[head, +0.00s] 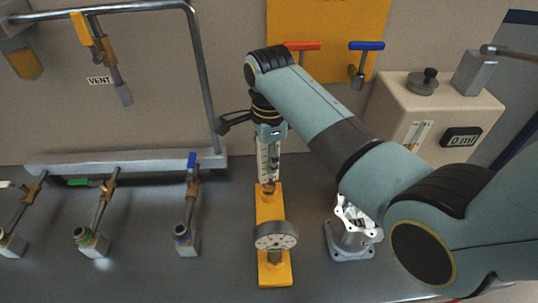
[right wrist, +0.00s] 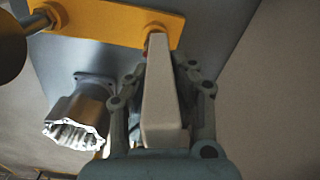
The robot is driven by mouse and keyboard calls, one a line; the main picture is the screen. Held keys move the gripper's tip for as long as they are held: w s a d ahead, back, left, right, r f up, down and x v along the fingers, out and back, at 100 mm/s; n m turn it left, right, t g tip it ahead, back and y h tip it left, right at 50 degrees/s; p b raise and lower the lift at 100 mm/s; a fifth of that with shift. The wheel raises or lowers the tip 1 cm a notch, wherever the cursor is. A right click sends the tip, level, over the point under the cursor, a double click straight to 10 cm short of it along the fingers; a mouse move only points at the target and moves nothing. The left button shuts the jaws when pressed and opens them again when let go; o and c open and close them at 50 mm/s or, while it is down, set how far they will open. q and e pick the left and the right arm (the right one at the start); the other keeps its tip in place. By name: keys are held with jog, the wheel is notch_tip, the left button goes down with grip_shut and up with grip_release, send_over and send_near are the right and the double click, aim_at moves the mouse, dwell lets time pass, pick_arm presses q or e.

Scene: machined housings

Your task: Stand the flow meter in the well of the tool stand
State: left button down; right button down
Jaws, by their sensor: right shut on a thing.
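The flow meter (head: 268,160) is a pale, narrow body with scale marks and a brownish lower end, roughly upright in the head view. My right gripper (head: 270,138) is shut on its upper part. In the right wrist view the pale flow meter (right wrist: 165,100) lies between the fingers (right wrist: 165,85). The tool stand appears to be the yellow plate (head: 270,207) with a raised grey disc (head: 276,235). The flow meter's lower end meets the plate's far end in the picture. The well is hidden; I cannot tell whether the end is inside it. My left gripper is not in view.
A silver machined housing (head: 351,241) stands right of the yellow plate, below my right arm. A beige unit with a display (head: 461,137) is at the right. Several valve fittings (head: 187,238) stand at the left before a grey rail (head: 125,162). Bench between them is clear.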

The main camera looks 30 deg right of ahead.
jog(key=shift+f, duration=0.85)
jog(key=c, duration=1.1)
grip_release()
jog(key=shift+o, duration=0.2)
notch_tip(320, 180, up, 12)
jog(key=shift+s, duration=0.1)
jog(key=shift+f, duration=0.1)
